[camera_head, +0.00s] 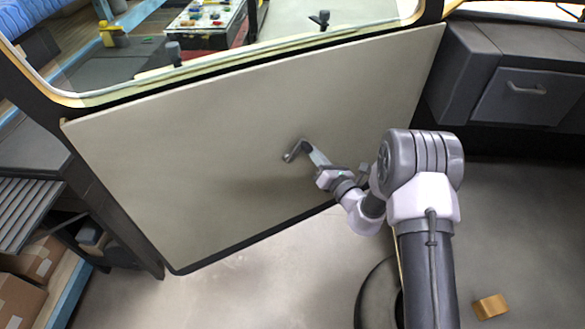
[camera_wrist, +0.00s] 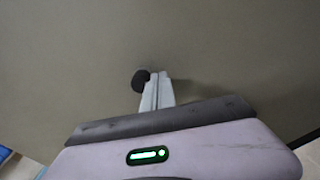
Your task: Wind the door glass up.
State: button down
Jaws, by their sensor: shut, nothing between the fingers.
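The beige door panel (camera_head: 230,130) stands in front of me, with the window opening above it. How far up the door glass (camera_head: 200,50) stands, I cannot tell. A small grey window crank (camera_head: 297,150) sits near the panel's middle. My gripper (camera_head: 316,156) reaches it from the lower right, its fingers close to the crank's upper right end. In the wrist view my gripper (camera_wrist: 158,88) has its pale fingers together, pointing at the panel. A dark round knob (camera_wrist: 140,80) shows just left of the fingertips. Whether they touch it, I cannot tell.
A dark dashboard with a glove box (camera_head: 520,95) is at the right. A dark shelf and cardboard boxes (camera_head: 30,260) stand at the left. A small orange-brown block (camera_head: 490,306) lies on the floor at lower right. The floor below the door is clear.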

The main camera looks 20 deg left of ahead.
jog(key=shift+s+a+r+p, duration=0.25)
jog(key=shift+a+r+p, duration=0.1)
jog(key=shift+r+p, duration=0.25)
jog(key=shift+s, duration=0.15)
jog(key=shift+a+r, duration=0.1)
